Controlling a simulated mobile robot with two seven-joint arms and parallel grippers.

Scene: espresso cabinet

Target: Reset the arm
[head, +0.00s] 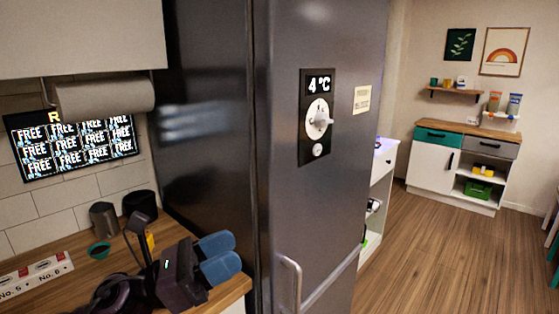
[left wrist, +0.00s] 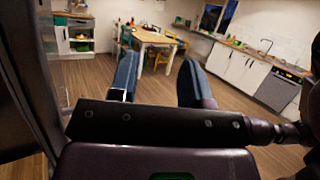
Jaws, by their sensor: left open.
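My left gripper (head: 228,256) is at the lower left of the head view, above the wooden counter's right end and close to the fridge. Its two blue fingers are apart. In the left wrist view the open left gripper (left wrist: 158,58) has nothing between its fingers and faces out over the room's floor. My right gripper is in neither view.
A tall dark fridge (head: 320,220) with a dial panel stands right beside the gripper. The wooden counter (head: 60,262) holds a dark grey cup (head: 104,219) and a power strip (head: 36,276). A table (left wrist: 154,38) stands farther off. Wooden floor (head: 455,250) lies clear at right.

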